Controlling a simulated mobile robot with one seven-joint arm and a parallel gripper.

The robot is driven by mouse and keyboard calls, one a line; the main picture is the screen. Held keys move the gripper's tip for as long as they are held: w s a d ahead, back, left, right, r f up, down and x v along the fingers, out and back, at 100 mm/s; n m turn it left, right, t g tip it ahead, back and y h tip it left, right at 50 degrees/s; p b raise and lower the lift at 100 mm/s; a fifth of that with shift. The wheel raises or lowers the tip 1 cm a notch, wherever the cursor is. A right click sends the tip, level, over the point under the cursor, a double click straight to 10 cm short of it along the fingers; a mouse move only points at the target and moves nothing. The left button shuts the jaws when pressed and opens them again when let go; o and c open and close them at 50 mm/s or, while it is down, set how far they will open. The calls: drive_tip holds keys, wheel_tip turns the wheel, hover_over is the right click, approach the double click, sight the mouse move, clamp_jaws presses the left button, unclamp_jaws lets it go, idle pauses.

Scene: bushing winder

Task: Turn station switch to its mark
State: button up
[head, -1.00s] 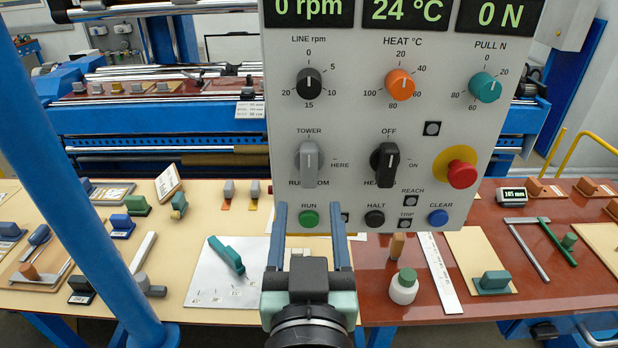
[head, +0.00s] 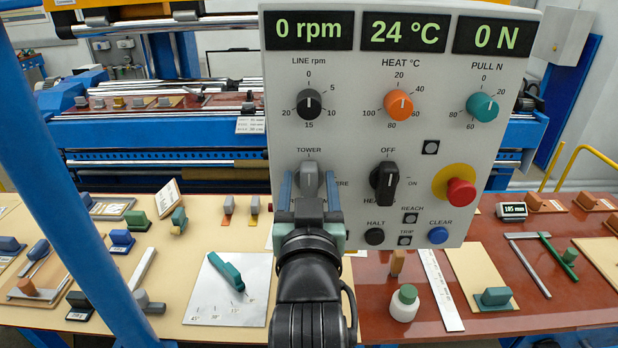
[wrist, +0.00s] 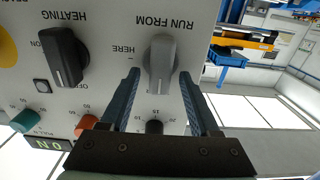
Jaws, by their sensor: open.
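The station switch (head: 310,179) is a grey bar knob on the white control panel, with "TOWER" above it and a "HERE" mark to its right. Its handle stands upright, in line with "TOWER". My gripper (head: 309,173) is open in front of it, one finger on each side. In the wrist view, which is upside down, the switch (wrist: 160,62) appears between the two fingers of my gripper (wrist: 159,73), with a visible gap on each side. I cannot tell whether the fingertips reach past its front face. My gripper hides the lower labels in the head view.
The black heating switch (head: 384,185) is close on the right. A red stop button (head: 460,192) on yellow and the halt button (head: 375,236) are on the same panel. Dials sit above. A blue post (head: 75,180) stands left. The bench below holds several tools.

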clamp_jaws()
idle(0.3)
drive_tip(key=shift+m, duration=0.3)
drive_tip(key=m, duration=0.3)
drive_tip(key=shift+d+f+m, duration=0.1)
drive_tip(key=shift+d+m, duration=0.1)
drive_tip(key=shift+m, duration=0.2)
drive_tip(key=m, duration=0.4)
drive_tip(key=shift+d+f, duration=0.15)
drive_tip(key=shift+d, duration=0.1)
drive_tip(key=shift+d+f+m+b, duration=0.15)
drive_tip(key=shift+m+b, duration=0.15)
drive_tip(key=shift+m, duration=1.3)
drive_tip(key=shift+f+m+b, duration=0.15)
drive_tip(key=shift+m+b, duration=0.1)
drive_tip(key=shift+m, duration=1.35)
drive_tip(key=shift+d+f+m+b, duration=0.15)
drive_tip(key=shift+m+b, duration=0.15)
drive_tip(key=shift+m, duration=1.3)
drive_tip(key=shift+a, duration=0.1)
